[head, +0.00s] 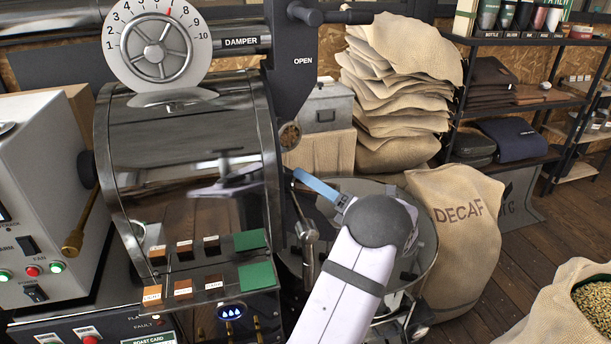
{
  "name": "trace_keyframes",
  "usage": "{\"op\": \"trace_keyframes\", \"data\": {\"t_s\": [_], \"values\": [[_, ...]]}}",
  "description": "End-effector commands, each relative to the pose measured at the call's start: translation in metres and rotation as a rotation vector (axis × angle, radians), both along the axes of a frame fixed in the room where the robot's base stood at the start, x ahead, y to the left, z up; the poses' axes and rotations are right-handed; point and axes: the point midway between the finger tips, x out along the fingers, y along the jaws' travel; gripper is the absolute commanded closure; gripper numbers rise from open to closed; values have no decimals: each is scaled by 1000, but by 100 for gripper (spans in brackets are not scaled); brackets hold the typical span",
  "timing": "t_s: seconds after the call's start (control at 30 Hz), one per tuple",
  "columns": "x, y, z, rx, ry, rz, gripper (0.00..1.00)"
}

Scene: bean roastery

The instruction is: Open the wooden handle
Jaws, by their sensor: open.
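My gripper (318,187) is in front of the roaster's right side, with a pale blue finger pointing up and left. Its other finger is not clearly visible. It is open, and I see nothing held in it. A dark lever (348,17) sticks out at the top of the roaster's black front plate, above the printed word OPEN. A tan lever with a brass-coloured end (73,242) hangs at the left of the drum, far from my gripper. I cannot tell for sure which of these is the wooden handle.
The shiny roaster drum (200,130) fills the left middle, with a damper dial (157,48) above. A round metal cooling bin (425,245) is behind my arm. Sacks, including a DECAF sack (460,240), stand right. Wooden floor (520,235) shows between sacks and shelves.

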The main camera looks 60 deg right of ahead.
Motion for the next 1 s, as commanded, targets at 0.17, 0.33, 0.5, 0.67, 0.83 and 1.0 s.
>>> {"op": "trace_keyframes", "data": {"t_s": [0.17,0.33,0.5,0.67,0.83,1.0], "values": [[10,-1,3,0,0,0,56],[11,-1,3,0,0,-1,56],[11,-1,3,0,0,0,68],[11,-1,3,0,0,0,100],[6,-3,4,0,0,-1,100],[-29,-11,6,0,1,-7,100]]}}
